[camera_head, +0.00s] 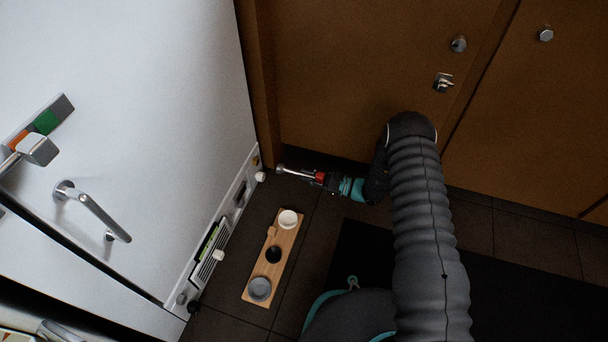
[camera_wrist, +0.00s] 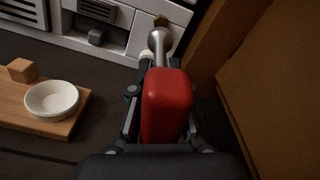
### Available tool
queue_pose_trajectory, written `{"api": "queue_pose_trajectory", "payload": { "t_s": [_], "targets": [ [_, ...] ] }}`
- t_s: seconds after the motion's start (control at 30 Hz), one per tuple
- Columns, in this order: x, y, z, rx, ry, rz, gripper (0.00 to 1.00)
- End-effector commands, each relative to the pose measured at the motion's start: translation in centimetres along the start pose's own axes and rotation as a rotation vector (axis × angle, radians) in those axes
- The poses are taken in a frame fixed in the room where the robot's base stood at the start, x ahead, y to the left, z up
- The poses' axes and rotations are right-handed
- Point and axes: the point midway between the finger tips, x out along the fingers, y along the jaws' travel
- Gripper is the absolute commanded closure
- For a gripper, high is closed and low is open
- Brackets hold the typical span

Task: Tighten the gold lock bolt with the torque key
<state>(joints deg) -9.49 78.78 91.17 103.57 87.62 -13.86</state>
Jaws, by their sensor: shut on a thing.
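The torque key has a red handle (camera_wrist: 166,105) and a silver shaft with a wider round tip (camera_wrist: 160,38). My gripper (camera_head: 320,178) is shut on the red handle (camera_head: 320,175), with one finger on each side of it in the wrist view. The gold lock bolt (camera_head: 256,161) sits at the right end of the pale panel. In the wrist view the bolt (camera_wrist: 161,20) shows just beyond the key's tip, which hides part of it. In the head view the tip (camera_head: 281,169) points left toward the bolt, with a gap between them.
The pale panel (camera_head: 242,182) runs low along the white unit, with a grille (camera_head: 208,266) and several knobs. A wooden board (camera_head: 286,247) with a white bowl (camera_head: 288,219), a black cup (camera_head: 273,254) and a grey bowl (camera_head: 260,288) lies on the dark floor. Brown doors (camera_head: 340,80) stand close to the right.

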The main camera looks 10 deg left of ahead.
Motion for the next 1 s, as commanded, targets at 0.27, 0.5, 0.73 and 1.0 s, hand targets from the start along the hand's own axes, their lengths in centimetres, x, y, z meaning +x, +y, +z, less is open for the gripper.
{"api": "queue_pose_trajectory", "payload": {
  "t_s": [0.27, 0.5, 0.73, 1.0],
  "targets": [
    [-3.7, -0.1, 0.0, -0.001, 0.0, -0.003, 1.0],
    [-6.8, -0.1, 0.0, -0.001, 0.0, -0.003, 1.0],
    [-9.7, -0.1, 0.0, -0.001, 0.001, -0.003, 1.0],
    [-12.6, 0.0, 0.0, -0.001, 0.0, -0.001, 1.0]
  ]
}}
